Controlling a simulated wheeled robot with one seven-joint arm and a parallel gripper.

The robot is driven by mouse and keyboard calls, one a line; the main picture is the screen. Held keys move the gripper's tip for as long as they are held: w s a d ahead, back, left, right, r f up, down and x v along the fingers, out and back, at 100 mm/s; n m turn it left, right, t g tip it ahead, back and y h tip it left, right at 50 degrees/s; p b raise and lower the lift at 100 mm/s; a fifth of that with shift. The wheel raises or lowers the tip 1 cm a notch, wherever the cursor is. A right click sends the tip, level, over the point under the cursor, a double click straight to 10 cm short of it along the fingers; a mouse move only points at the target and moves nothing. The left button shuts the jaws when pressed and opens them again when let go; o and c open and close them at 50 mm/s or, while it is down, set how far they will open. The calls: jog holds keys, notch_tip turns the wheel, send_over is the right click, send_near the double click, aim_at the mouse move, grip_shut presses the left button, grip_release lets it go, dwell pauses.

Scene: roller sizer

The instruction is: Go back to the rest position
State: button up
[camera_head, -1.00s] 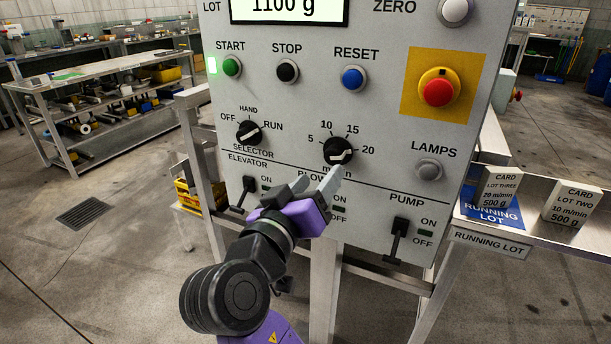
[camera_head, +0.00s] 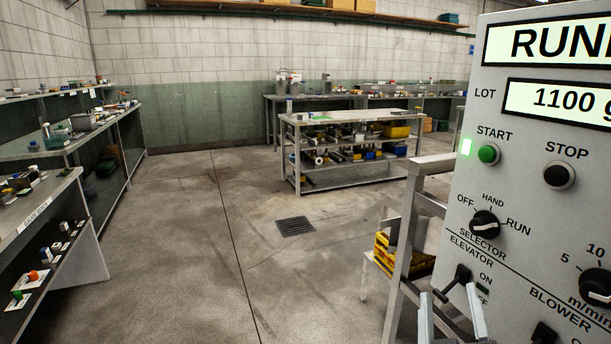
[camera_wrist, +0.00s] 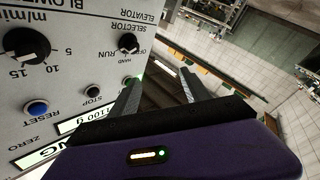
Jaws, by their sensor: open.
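My gripper (camera_head: 452,312) shows at the bottom right of the head view, its two grey fingers pointing up, apart and empty, in front of the panel's lower left corner. In the wrist view my gripper (camera_wrist: 160,92) is also open with nothing between its fingers. The grey control panel (camera_head: 520,210) fills the right of the head view; the wrist view shows it upside down on the left (camera_wrist: 75,70). Its lot display reads 1100 g. The green START button (camera_head: 488,154) has a lit lamp beside it. The selector knob (camera_head: 485,224) and part of the speed knob (camera_head: 597,286) show.
A metal frame (camera_head: 408,235) stands left of the panel, with yellow crates (camera_head: 390,257) by it. A shelved workbench (camera_head: 345,125) stands behind, and benches line the left side. The floor (camera_head: 190,250) between is open, with a drain grate (camera_head: 295,226).

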jog(key=s+a+f+n+y+p, duration=0.1)
jog(key=s+a+f+y+p, duration=0.15)
jog(key=s, duration=0.35)
jog(key=s+a+f+n+y+p, duration=0.1)
jog(key=s+a+f+y, duration=0.25)
jog(key=s, duration=0.25)
jog(key=s+d+m+g+p, duration=0.1)
jog(key=s+m+g+p, duration=0.1)
jog(key=s, duration=1)
jog(key=s+d+f+m+g+p, duration=0.1)
jog(key=s+d+m+p, duration=0.1)
jog(key=s, duration=0.9)
jog(key=shift+s+f+m+g+p, duration=0.2)
jog(key=shift+s+m+g+p, duration=0.15)
jog(key=shift+p, duration=0.5)
jog(key=shift+c, duration=0.4)
